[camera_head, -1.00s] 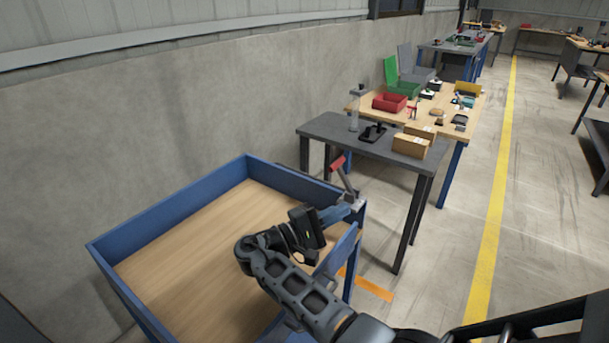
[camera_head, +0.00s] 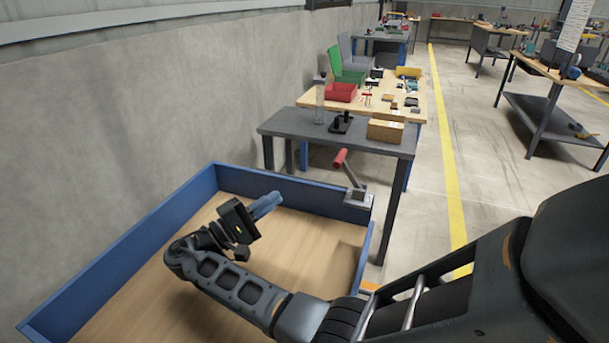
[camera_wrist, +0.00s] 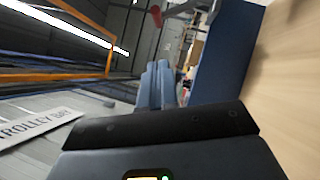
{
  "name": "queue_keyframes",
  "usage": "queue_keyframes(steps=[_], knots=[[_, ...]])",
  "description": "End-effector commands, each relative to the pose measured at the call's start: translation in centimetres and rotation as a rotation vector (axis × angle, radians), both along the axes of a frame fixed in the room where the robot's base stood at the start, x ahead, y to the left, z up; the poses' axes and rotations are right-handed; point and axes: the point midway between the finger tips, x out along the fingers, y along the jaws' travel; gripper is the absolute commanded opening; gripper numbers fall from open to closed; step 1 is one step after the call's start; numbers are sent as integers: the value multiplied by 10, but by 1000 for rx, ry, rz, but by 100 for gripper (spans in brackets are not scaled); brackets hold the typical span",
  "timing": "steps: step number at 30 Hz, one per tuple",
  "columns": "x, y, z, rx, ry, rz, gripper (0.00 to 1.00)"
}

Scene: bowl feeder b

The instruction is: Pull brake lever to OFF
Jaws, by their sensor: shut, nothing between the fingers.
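The brake lever (camera_head: 347,171) stands on a grey bracket (camera_head: 358,197) at the right back corner of the blue-walled trolley. Its red handle (camera_head: 340,159) is tilted up and to the left. My gripper (camera_head: 278,200) is shut and empty, above the trolley's wooden bed, to the left of the lever and apart from it. In the wrist view my shut blue-grey fingers (camera_wrist: 160,82) point forward. The red handle (camera_wrist: 156,15) shows at the top there, clear of the fingertips.
The trolley's blue wall (camera_head: 290,190) runs behind my gripper. A dark grey table (camera_head: 300,125) with a cardboard box (camera_head: 385,130) stands beyond it. The wooden bed (camera_head: 140,265) is empty. A sign reading "TROLLEY BAY" (camera_wrist: 38,126) shows in the wrist view.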

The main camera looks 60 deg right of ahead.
Motion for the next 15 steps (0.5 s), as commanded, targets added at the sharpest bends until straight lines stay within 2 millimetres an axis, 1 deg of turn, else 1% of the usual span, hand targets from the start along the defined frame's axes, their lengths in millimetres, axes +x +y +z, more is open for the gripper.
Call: queue_keyframes(steps=[10, 13, 15], knots=[[-1, -1, 1, 0, 0, -1, 0], [-4, -7, 3, 0, 0, -2, 0], [-8, -15, 5, 0, 0, -3, 0]])
